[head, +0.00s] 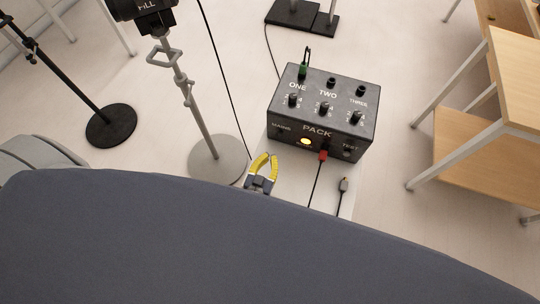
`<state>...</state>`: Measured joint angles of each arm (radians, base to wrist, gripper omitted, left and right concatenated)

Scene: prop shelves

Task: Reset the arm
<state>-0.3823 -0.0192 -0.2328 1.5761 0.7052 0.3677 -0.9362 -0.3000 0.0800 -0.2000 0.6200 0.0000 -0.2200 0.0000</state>
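My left gripper (270,157), with yellow fingers on a dark base, shows just beyond the dark edge in front, at the near left of a black box marked PACK (346,104). Its fingers lean toward each other with a pale gap between them; I cannot tell how far apart the tips are. I see nothing held in it. It looks apart from the box. My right gripper is not in view.
The box has a green plug (303,69) in ONE, a red plug (323,155) in front and a lit amber lamp (305,141). A loose cable plug (343,185) lies nearby. Stands with round bases (215,160) are left; wooden shelving (505,90) is right.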

